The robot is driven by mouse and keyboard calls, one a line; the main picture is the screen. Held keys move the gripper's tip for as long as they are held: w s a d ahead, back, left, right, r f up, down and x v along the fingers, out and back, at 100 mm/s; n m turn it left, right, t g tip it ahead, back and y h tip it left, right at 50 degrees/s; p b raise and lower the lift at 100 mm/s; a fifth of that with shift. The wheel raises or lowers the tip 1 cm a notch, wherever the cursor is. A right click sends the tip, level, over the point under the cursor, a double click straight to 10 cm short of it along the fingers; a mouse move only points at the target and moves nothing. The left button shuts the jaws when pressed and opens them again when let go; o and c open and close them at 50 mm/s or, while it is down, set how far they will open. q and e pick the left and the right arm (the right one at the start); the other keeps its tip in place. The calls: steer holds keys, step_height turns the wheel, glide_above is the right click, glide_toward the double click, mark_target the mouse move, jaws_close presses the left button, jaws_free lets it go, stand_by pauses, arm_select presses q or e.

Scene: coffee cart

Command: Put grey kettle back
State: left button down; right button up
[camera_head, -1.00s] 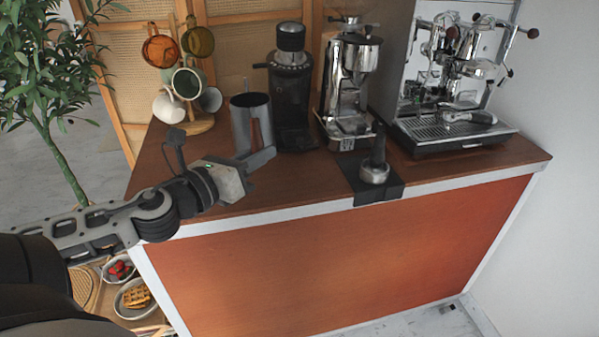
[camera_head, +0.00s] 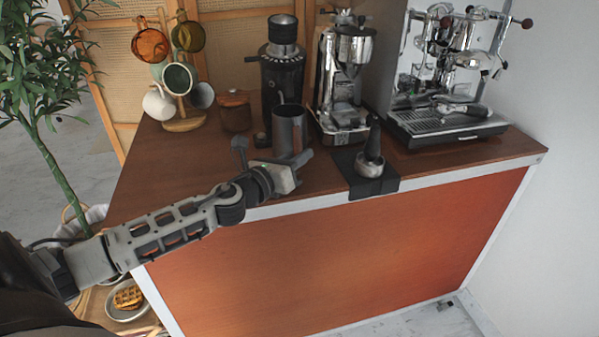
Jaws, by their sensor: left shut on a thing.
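The grey kettle (camera_head: 290,130) is an upright metal cylinder with an open top. It stands out in front of the black grinder (camera_head: 283,77) and hides part of it. My left gripper (camera_head: 302,160) comes in from the left at the counter's front edge and is shut on the kettle, low on its near side. The fingertips are partly hidden, and I cannot tell whether the kettle's base touches the counter (camera_head: 165,165). My right gripper is not in view.
A mug tree with several mugs (camera_head: 178,79) and a brown lidded jar (camera_head: 235,111) stand at the back left. A chrome grinder (camera_head: 343,77), an espresso machine (camera_head: 446,75) and a tamper (camera_head: 371,160) on a black mat (camera_head: 352,184) are to the right. The left counter is clear.

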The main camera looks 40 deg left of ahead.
arm_select(q)
steer(key=shift+w+f, duration=0.2)
steer(key=shift+w, duration=0.05)
step_height(320, 180, down, 3)
steer(key=shift+w+d+r+b, duration=0.1)
steer(key=shift+r+b, duration=0.05)
steer(key=shift+b, duration=0.4)
steer(key=shift+f, duration=0.3)
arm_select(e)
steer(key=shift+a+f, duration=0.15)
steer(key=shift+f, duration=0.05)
arm_select(q)
steer(key=c, duration=1.3)
jaws_free()
steer(key=shift+f, duration=0.15)
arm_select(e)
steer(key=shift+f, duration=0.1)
